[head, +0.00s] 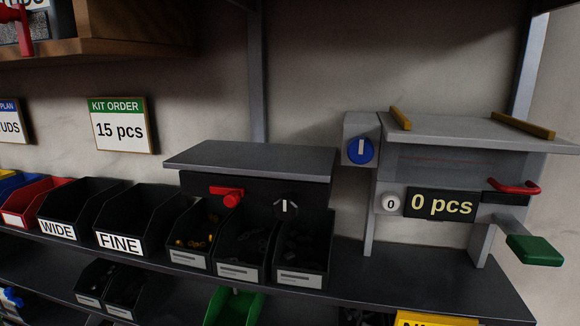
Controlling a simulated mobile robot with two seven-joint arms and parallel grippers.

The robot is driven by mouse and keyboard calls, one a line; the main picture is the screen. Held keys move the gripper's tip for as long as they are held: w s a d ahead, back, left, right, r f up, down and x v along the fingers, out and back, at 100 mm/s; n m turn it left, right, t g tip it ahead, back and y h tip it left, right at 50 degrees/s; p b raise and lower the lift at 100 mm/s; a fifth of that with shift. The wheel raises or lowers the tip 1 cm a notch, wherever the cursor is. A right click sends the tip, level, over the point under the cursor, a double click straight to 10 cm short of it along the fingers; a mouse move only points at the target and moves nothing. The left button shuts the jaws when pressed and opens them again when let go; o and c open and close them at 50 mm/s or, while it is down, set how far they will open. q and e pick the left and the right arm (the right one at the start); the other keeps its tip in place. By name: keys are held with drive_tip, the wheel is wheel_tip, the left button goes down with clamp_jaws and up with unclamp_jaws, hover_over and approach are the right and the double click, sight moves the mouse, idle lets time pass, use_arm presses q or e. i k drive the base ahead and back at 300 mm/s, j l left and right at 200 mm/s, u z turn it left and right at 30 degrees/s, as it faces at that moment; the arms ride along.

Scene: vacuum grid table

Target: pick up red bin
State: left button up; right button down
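The red bin (36,199) stands at the far left of the middle shelf, between a blue bin (20,181) and a black bin labelled WIDE (57,229). Its front wall carries a white label, and its inside is mostly hidden. It stands upright and nothing holds it. Neither of my grippers is in view.
A black bin labelled FINE (119,243) and several smaller black bins stand to the right on the shelf (380,281). A grey-topped machine (250,160) and a counter reading 0 pcs (441,204) stand further right. A wooden shelf (130,40) overhangs the upper left.

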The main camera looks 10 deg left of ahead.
sight(20, 209)
drive_tip(key=j+u, duration=1.15)
drive_tip(key=i+j+u, duration=0.1)
drive_tip(key=u, duration=0.3)
drive_tip(key=j, duration=0.1)
